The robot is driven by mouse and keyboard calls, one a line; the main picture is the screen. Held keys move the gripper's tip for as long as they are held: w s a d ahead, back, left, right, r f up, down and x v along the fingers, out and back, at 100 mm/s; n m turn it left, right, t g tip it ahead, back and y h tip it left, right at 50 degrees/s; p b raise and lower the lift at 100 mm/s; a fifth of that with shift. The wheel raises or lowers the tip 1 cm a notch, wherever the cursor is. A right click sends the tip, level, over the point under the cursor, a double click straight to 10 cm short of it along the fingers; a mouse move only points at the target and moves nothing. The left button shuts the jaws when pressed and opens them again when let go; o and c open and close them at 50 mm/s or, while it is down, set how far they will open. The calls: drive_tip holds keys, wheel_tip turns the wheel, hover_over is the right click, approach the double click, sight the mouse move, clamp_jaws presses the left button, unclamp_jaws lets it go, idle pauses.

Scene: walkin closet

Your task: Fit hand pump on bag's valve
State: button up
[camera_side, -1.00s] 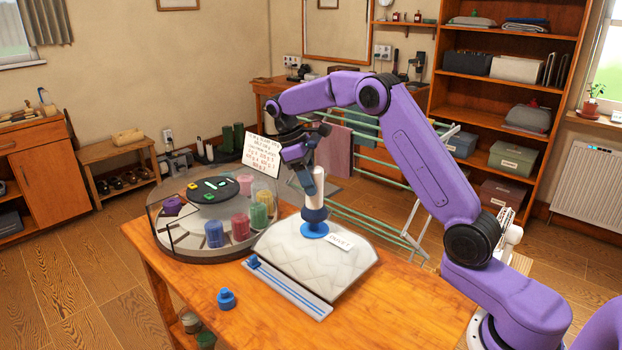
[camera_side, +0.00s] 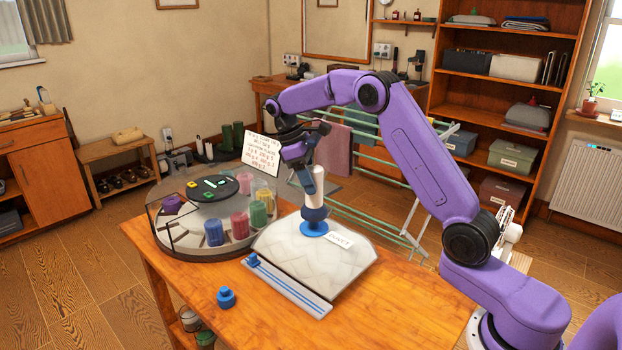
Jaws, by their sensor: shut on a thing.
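The hand pump (camera_side: 315,205) has a white upper body and a dark blue lower part. It stands upright over the blue valve (camera_side: 313,228) on the white quilted bag (camera_side: 290,256). The pump's lower end meets the valve in the picture, but I cannot tell whether it is seated. My gripper (camera_side: 308,180) is shut on the pump's upper part from above, and its fingers partly hide the pump's top.
A round clear-walled tray (camera_side: 180,252) with several coloured cylinders stands left of the bag. A blue-striped strip (camera_side: 288,286) lies along the bag's front edge. A small blue cap (camera_side: 226,298) sits on the wooden table (camera_side: 390,312).

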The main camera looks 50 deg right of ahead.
drive_tip(key=shift+f, duration=1.75)
idle(2.0)
drive_tip(key=o, duration=1)
drive_tip(key=shift+v, duration=6)
